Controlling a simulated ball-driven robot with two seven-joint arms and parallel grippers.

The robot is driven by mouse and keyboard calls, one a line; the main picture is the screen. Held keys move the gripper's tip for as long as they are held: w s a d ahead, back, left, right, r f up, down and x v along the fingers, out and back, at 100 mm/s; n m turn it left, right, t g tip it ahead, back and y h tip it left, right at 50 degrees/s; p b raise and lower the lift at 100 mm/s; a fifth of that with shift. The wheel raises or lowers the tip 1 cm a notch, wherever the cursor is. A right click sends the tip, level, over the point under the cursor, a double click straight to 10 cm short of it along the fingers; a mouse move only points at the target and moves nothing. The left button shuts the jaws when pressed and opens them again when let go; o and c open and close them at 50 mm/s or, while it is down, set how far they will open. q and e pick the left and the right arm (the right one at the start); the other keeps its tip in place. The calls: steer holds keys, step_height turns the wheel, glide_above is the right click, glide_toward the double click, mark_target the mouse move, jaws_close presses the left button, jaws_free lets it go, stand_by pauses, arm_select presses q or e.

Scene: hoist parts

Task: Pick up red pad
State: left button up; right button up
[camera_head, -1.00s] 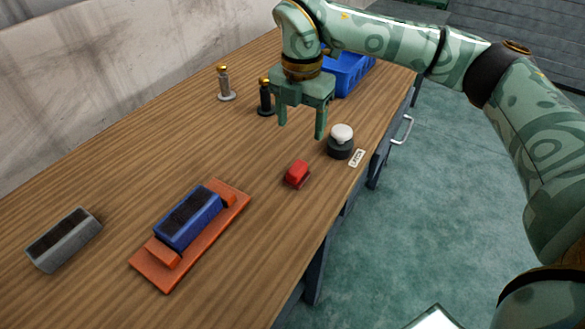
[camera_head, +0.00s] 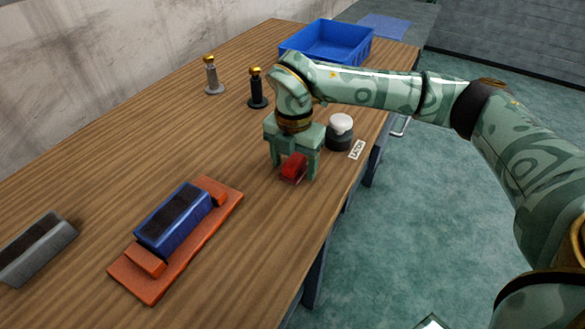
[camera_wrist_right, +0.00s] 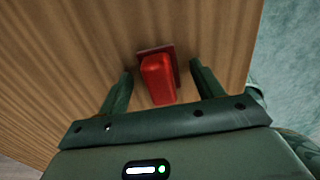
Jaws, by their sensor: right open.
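The red pad (camera_head: 293,167) is a small red block on a thin dark red base, lying on the wooden table near its right edge. My right gripper (camera_head: 293,173) is lowered over it, with one finger on each side of the pad. In the right wrist view the red pad (camera_wrist_right: 158,78) sits between the two fingers of the right gripper (camera_wrist_right: 160,82). The fingers are open, with a gap visible on both sides. My left gripper is not in view.
A round white-topped button (camera_head: 340,130) with a label stands just right of the gripper. Two posts, one grey (camera_head: 212,76) and one black (camera_head: 257,90), stand behind. A blue bin (camera_head: 327,52) is at the back. An orange tray (camera_head: 150,286) with a blue block and a grey block (camera_head: 38,248) lie left.

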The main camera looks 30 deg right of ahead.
mark_target(294, 160)
steer(key=shift+r, duration=0.1)
steer(key=c, duration=1.1)
steer(key=shift+o, duration=0.2)
steer(key=shift+r+p, duration=0.35)
steer(key=shift+r, duration=0.15)
step_height(294, 160, up, 3)
steer(key=shift+r+p, duration=0.1)
steer(key=shift+p, duration=0.75)
arm_select(q)
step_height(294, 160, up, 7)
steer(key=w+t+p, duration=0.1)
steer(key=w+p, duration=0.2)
steer(key=p, duration=0.2)
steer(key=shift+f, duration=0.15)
arm_select(e)
steer(key=s+a+r, duration=0.3)
steer(key=s+r, duration=0.6)
steer(key=s, duration=0.4)
steer(key=shift+s+a, duration=0.25)
steer(key=shift+a, duration=0.15)
steer(key=shift+o, duration=0.4)
steer(key=shift+f, duration=0.1)
